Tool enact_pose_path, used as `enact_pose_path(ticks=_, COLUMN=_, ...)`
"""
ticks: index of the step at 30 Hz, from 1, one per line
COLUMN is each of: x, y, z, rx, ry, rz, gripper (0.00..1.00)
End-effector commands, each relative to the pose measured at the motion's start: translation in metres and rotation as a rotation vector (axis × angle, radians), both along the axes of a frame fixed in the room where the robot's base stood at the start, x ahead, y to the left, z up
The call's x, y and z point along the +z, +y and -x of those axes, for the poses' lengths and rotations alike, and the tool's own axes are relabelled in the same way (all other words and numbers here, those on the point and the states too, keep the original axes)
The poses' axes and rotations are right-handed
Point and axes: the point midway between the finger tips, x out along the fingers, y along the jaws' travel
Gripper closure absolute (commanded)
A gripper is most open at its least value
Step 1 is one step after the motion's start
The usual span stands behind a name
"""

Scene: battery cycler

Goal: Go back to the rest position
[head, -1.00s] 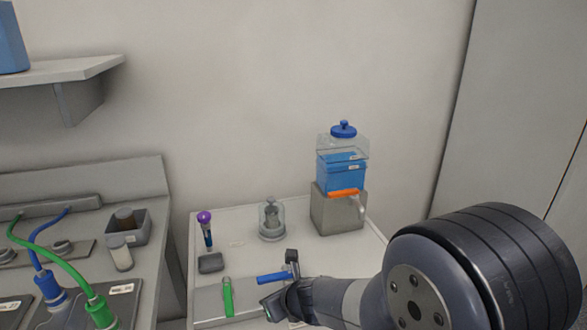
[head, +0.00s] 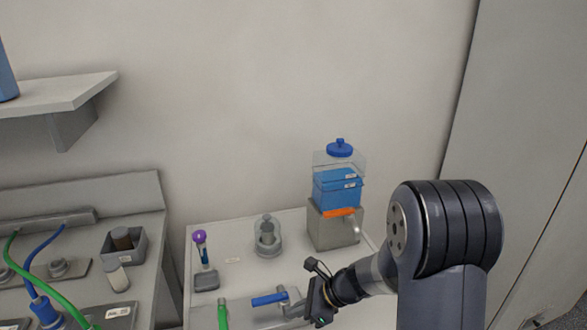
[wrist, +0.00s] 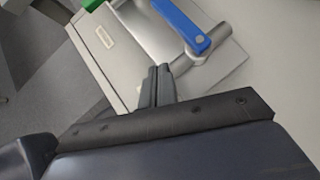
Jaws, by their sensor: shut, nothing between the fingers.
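My gripper (head: 312,312) is at the lower middle of the head view, at the right side of a grey valve fixture. In the wrist view my gripper (wrist: 158,82) shows its two fingers pressed together with nothing between them. A blue lever handle (head: 269,299) lies nearly level on the fixture, just left of my gripper. The blue handle also shows in the wrist view (wrist: 182,22), beyond the fingertips. A green lever handle (head: 222,315) stands at the left of the fixture, pointing toward the back.
A dispenser with blue liquid (head: 338,188) stands on a grey block (head: 333,234) at the back. A glass vessel (head: 268,236) and a purple-topped tube (head: 200,240) stand left of it. A left bench holds a grey bin (head: 138,243) and cables. A shelf (head: 60,92) juts out upper left.

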Motion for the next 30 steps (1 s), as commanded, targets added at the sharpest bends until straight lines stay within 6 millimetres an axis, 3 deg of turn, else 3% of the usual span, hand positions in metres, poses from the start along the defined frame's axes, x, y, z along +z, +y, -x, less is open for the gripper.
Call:
enact_pose_path(ticks=9, x=0.000, y=-0.018, z=-0.011, rx=0.252, ry=0.000, rz=0.001, gripper=1.00)
enact_pose_path(ticks=18, x=-0.001, y=-0.050, z=-0.012, rx=0.246, ry=0.000, rz=0.000, gripper=1.00)
enact_pose_path(ticks=30, x=0.000, y=-0.053, z=-0.013, rx=0.245, ry=-0.001, rz=0.000, gripper=1.00)
